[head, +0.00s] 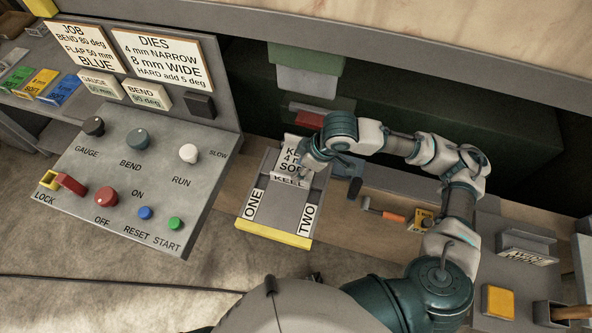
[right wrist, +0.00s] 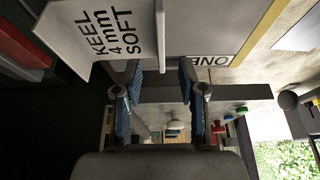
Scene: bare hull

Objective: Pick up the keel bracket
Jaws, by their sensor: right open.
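The keel bracket (head: 289,160) is a pale grey piece labelled KEEL, 4 mm and SOFT, at the back of a grey tray (head: 268,214) marked ONE and TWO. My right gripper (head: 311,163) is over its right side and hides part of the label. In the right wrist view the labelled face of the keel bracket (right wrist: 97,38) is at upper left. The right gripper (right wrist: 162,78) is open there, its two blue-grey fingers apart. A thin pale edge runs towards the gap between the fingertips; whether it touches them I cannot tell. My left gripper is not in view.
A control panel (head: 139,178) with knobs and buttons stands on the left, with JOB and DIES signs behind it. A tool with an orange handle (head: 393,216) lies right of the tray. A dark recess is behind the bench, under a grey beam (head: 400,58).

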